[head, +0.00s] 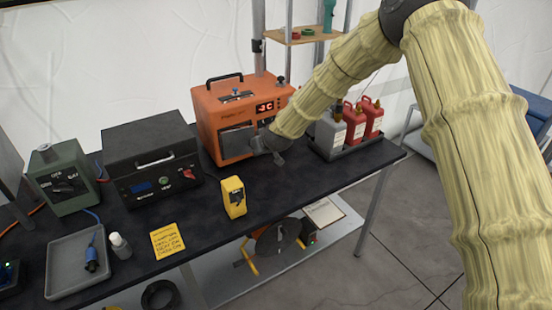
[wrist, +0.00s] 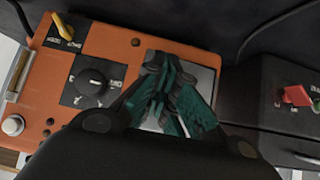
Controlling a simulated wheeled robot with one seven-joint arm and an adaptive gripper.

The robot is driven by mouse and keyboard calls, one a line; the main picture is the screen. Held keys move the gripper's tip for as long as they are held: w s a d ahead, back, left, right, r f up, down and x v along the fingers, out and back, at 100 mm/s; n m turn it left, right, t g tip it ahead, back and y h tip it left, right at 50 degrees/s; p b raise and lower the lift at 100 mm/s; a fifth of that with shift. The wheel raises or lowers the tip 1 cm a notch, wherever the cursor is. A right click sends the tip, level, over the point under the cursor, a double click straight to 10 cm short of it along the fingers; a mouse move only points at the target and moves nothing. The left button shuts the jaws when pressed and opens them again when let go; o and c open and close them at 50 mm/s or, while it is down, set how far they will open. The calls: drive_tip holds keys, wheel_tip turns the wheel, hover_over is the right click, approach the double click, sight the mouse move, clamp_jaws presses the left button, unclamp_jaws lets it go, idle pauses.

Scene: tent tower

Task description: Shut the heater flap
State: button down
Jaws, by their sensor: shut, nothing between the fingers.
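The orange heater (head: 228,116) stands at the back of the black table, with a red lit display on its front. Its grey flap (head: 236,141) is on the lower left of the front face. It looks close to the face, but I cannot tell if it is fully shut. My gripper (head: 264,144) is at the heater's front, by the flap's right edge. In the wrist view the teal fingers of my gripper (wrist: 165,68) are together and empty, in front of the silver flap (wrist: 207,80) and covering part of it. I cannot tell if they touch it.
A dial (wrist: 95,84) and a yellow lever (wrist: 63,27) are on the heater's front beside the fingers. A black case (head: 152,160) stands left of the heater. Red and grey bottles (head: 364,120) stand in a tray to the right. A yellow meter (head: 233,196) stands in front.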

drive_tip(key=shift+w+b, duration=0.5)
drive_tip(key=shift+w, duration=0.35)
drive_tip(key=shift+d, duration=0.15)
